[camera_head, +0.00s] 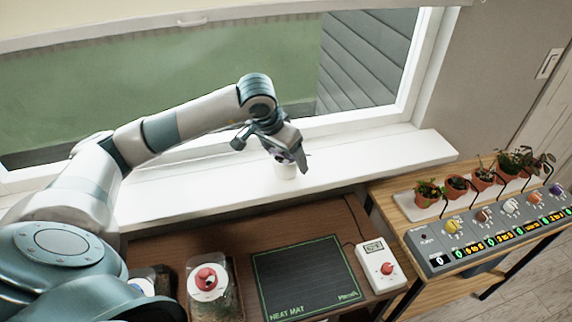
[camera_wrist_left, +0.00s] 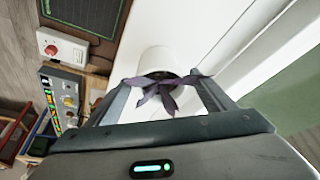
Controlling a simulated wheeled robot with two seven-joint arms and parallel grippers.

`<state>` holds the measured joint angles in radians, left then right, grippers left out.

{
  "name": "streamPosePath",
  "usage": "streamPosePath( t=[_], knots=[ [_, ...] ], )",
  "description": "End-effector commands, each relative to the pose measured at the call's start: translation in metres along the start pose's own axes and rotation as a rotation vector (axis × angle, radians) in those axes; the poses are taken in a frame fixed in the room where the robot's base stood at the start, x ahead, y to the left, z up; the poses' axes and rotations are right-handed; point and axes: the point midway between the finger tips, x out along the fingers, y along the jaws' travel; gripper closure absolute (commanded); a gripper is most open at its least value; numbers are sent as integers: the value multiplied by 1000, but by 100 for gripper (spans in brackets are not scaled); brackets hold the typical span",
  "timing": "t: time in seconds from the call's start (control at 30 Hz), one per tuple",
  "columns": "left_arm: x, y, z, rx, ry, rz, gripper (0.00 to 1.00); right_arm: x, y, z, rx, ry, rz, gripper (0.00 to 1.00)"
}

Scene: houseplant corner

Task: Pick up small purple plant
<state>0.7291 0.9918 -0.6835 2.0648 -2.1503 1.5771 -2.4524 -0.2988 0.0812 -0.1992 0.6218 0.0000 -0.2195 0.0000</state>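A small purple-leaved plant (camera_wrist_left: 163,90) in a white pot (camera_head: 286,171) stands on the white windowsill. The white pot also shows in the left wrist view (camera_wrist_left: 155,61). My left gripper (camera_head: 301,158) is over the pot and hides most of the plant in the head view. In the left wrist view its two fingers (camera_wrist_left: 163,92) are spread apart, with the purple leaves between them. Some leaf tips reach the fingers; I cannot tell if they touch. My right gripper is not in view.
The windowsill (camera_head: 385,160) is clear on both sides of the pot. Below it, a brown table holds a black heat mat (camera_head: 305,278), a white controller (camera_head: 381,268) and jars (camera_head: 209,284). At right, several terracotta-potted plants (camera_head: 483,180) stand behind a grey knob panel (camera_head: 490,232).

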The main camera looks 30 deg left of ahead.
Motion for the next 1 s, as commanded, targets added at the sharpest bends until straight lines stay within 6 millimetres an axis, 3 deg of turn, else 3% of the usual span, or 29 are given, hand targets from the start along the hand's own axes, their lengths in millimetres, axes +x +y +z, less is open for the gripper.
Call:
streamPosePath(
  t=[0.03,0.17,0.2,0.67,1.0],
  knots=[
    [0,0,0,0,0,0,38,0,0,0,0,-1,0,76],
    [0,0,0,0,0,0,69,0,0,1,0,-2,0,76],
    [0,0,0,0,0,0,72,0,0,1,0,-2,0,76],
    [-6,0,-3,-1,3,-1,72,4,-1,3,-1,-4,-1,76],
    [-38,-1,-17,0,7,-1,72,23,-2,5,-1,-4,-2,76]
  ],
)
